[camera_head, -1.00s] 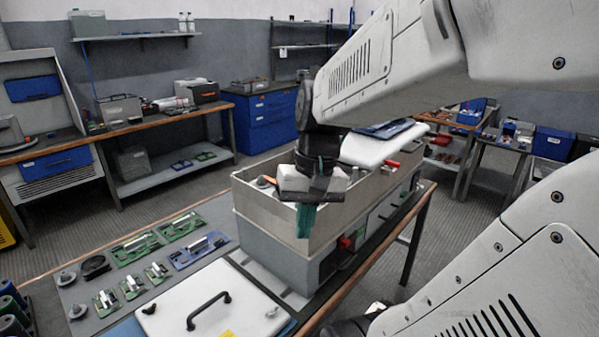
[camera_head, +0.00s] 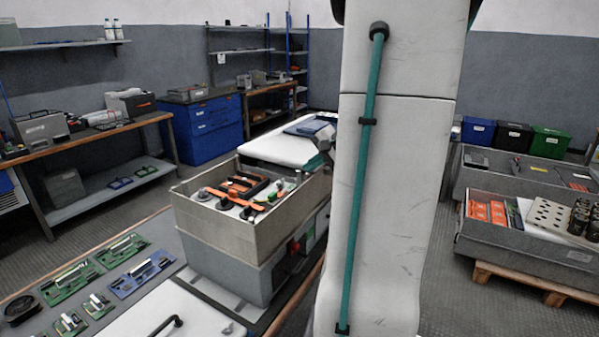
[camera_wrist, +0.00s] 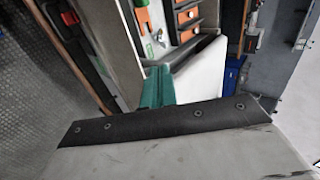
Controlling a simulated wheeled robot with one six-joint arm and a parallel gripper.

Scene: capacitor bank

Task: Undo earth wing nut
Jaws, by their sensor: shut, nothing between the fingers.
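The grey open-topped capacitor box (camera_head: 232,262) stands on the bench in the head view. Inside it are orange strips (camera_head: 215,193), black parts, a grey round fitting (camera_head: 203,194) and a small green patch (camera_head: 272,197). In the wrist view, a small metal fitting (camera_wrist: 158,37) sits beside a green mark (camera_wrist: 150,50) in the box. I cannot make out which part is the earth wing nut. My gripper (camera_wrist: 157,86) shows teal fingers in the wrist view, shut and empty, apparently near the box. In the head view my arm hides most of that side.
A white lid with a black handle (camera_head: 166,326) lies in front of the box. Circuit boards (camera_head: 137,274) lie on the grey mat at left. A pallet crate (camera_head: 510,242) stands at right.

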